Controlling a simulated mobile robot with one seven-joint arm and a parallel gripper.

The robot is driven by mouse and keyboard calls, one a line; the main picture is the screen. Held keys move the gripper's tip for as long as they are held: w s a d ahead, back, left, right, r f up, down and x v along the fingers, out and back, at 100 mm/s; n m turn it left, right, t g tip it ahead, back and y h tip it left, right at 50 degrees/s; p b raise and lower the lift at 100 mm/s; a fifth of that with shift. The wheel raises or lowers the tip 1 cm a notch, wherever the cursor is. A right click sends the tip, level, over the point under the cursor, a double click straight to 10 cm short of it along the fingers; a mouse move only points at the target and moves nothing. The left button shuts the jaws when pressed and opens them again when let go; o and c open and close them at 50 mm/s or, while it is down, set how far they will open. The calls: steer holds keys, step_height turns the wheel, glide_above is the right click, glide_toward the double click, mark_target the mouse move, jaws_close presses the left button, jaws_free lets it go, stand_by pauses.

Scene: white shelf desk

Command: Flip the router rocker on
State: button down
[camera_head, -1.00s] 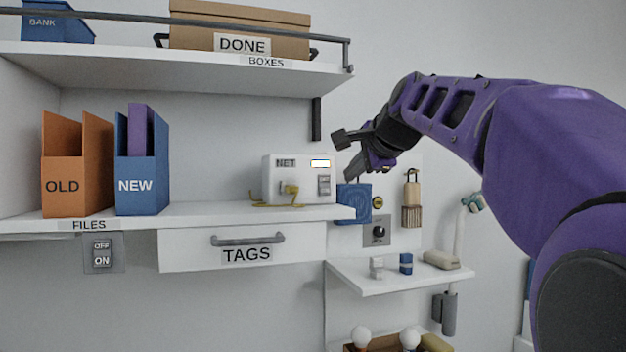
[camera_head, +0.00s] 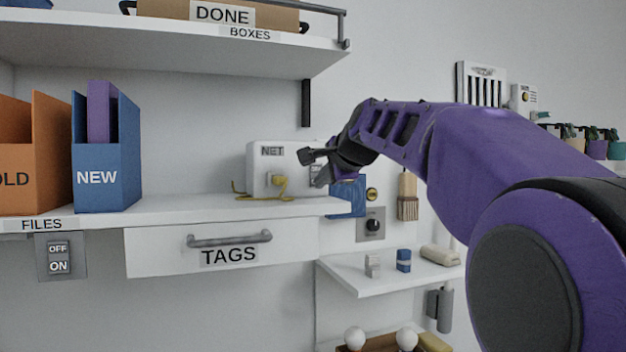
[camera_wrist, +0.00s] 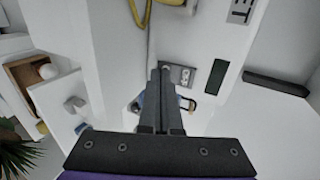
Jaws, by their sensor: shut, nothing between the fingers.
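The router is a white box labelled NET (camera_head: 258,172) on the middle shelf, with a yellow cable (camera_head: 277,182) plugged into its front. My gripper (camera_head: 320,180) is shut and empty at the right end of its front, partly covering the rocker and hiding the small display. In the wrist view, the grey rocker (camera_wrist: 181,75) sits on the white face just right of my shut fingertips (camera_wrist: 160,73), beside a dark green display (camera_wrist: 217,77). I cannot tell whether the fingers touch the rocker, nor which way it is tipped.
Orange and blue file holders (camera_head: 107,160) stand left on the shelf. An OFF/ON wall switch (camera_head: 59,257) and a TAGS drawer (camera_head: 150,250) are below it. A blue item (camera_head: 347,199) hangs just right of the router. The upper shelf (camera_head: 180,52) overhangs.

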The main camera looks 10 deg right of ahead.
steer(key=shift+f, duration=0.1)
steer(key=shift+f+b, duration=0.2)
steer(key=shift+b, duration=0.45)
steer(key=shift+w+t, duration=0.15)
steer(key=shift+t, duration=0.15)
steer(key=shift+r+p, duration=0.7)
steer(key=shift+r, duration=0.6)
steer(key=shift+f, duration=0.2)
